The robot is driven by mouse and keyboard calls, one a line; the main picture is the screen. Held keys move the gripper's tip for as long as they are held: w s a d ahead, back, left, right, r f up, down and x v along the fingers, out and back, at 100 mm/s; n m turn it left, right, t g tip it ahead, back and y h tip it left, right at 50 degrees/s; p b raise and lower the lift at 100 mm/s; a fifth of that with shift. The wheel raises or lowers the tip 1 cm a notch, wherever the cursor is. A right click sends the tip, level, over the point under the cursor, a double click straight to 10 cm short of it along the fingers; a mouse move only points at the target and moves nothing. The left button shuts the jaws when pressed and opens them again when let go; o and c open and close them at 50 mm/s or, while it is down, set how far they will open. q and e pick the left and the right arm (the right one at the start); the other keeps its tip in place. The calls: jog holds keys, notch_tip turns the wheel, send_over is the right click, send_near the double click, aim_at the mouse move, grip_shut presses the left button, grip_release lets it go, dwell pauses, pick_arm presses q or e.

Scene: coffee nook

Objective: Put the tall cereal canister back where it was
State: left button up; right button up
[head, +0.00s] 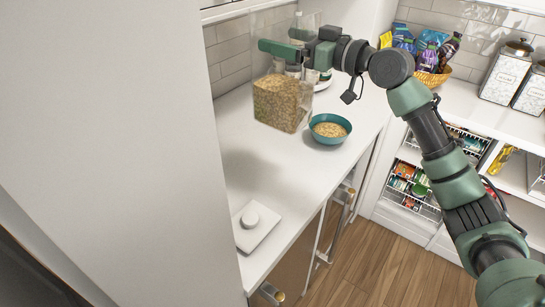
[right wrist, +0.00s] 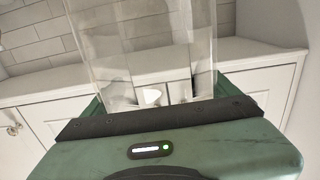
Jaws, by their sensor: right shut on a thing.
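The tall cereal canister (head: 281,103) is a clear square container, its lower part filled with golden cereal. My right gripper (head: 284,50) is shut on its upper part, reaching in from the right. The canister looks upright and raised over the white counter, with a soft shadow apart from it on the counter to the lower left. In the right wrist view the clear canister walls (right wrist: 140,40) rise between the green fingers; no cereal shows there. My left gripper is not in view.
A teal bowl (head: 330,129) of cereal stands just right of the canister. A white square lid-like piece with a round knob (head: 256,226) lies near the counter's front end. The counter (head: 265,176) between is clear. Clear and white items stand behind the canister, partly hidden.

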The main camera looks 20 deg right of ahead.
aim_at(287, 100)
jog(key=f, duration=0.4)
jog(key=f+p, duration=0.1)
jog(key=f, duration=0.9)
jog(key=shift+s+d+f+p, duration=0.1)
jog(key=shift+s+d+p, duration=0.2)
jog(key=shift+p, duration=0.05)
jog(key=shift+f, duration=0.6)
notch_tip(287, 100, down, 4)
jog(key=shift+r, duration=0.1)
jog(key=o, duration=1.8)
jog(key=shift+o, duration=0.2)
jog(key=shift+s+d+f, duration=0.2)
jog(key=shift+s+d, duration=0.2)
jog(key=shift+s, duration=0.1)
jog(key=b+v, duration=0.4)
jog(key=v, duration=0.5)
jog(key=shift+s+d+b, duration=0.15)
jog(key=shift+s+b, duration=0.1)
jog(key=shift+b, duration=0.05)
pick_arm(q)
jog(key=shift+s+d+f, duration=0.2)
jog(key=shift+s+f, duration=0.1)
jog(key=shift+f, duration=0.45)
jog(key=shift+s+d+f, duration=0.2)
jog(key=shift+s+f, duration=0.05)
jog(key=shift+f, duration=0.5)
pick_arm(e)
jog(key=shift+s+d+r, duration=0.15)
jog(key=shift+s+d, duration=0.25)
jog(key=shift+s, duration=0.15)
